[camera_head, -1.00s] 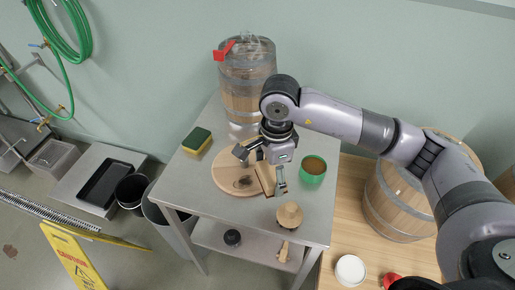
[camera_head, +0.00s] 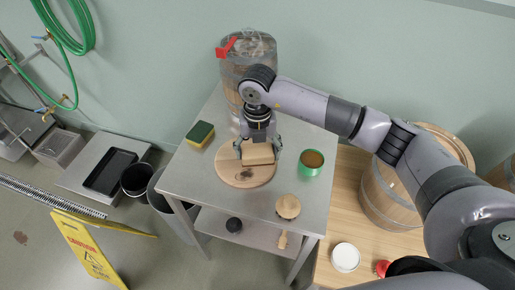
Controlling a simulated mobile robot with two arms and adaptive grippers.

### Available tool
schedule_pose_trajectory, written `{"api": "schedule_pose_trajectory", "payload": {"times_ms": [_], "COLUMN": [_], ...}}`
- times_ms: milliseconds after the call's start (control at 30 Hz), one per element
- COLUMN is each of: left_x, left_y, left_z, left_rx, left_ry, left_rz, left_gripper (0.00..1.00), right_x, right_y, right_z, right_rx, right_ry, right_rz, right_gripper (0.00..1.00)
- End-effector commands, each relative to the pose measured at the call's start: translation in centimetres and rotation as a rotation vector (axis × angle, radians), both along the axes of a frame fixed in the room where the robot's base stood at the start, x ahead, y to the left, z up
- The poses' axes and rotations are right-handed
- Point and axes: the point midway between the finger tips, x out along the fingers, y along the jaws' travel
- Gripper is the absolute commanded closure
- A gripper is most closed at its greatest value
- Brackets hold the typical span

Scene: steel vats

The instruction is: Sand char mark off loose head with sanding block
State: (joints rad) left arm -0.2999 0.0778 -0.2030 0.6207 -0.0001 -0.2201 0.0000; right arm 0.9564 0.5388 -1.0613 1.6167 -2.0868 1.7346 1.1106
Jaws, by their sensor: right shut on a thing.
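The loose head (camera_head: 262,181) is a round pale wooden disc lying flat on the steel table. A dark char mark (camera_head: 243,174) shows on its face, just in front of the block. The sanding block (camera_head: 257,154) is a tan rectangular block over the back part of the disc. My right gripper (camera_head: 258,148) is shut on the block from above, with a finger at each end of it. I cannot tell whether the block touches the disc. My left gripper is not in view.
A green cup (camera_head: 311,162) stands close to the right of the disc. A wooden brush (camera_head: 288,207) lies at the front right. A green and yellow sponge (camera_head: 200,134) is at the left. A barrel (camera_head: 234,75) stands behind. The table's front left is clear.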

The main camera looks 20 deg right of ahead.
Motion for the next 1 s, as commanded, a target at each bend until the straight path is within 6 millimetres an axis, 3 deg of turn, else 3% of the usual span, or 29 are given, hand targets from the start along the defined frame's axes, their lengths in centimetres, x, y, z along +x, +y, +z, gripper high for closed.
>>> {"api": "schedule_pose_trajectory", "payload": {"times_ms": [400,1000], "left_x": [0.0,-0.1], "left_y": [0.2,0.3], "left_z": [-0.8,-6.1], "left_rx": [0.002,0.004], "left_ry": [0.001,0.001], "left_rz": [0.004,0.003], "left_gripper": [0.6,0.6], "right_x": [0.0,0.0], "right_y": [0.0,0.0], "right_z": [-0.3,-6.5], "right_rx": [0.0,0.0], "right_ry": [-0.001,0.0], "right_rz": [0.004,0.004], "right_gripper": [0.49,0.49]}}
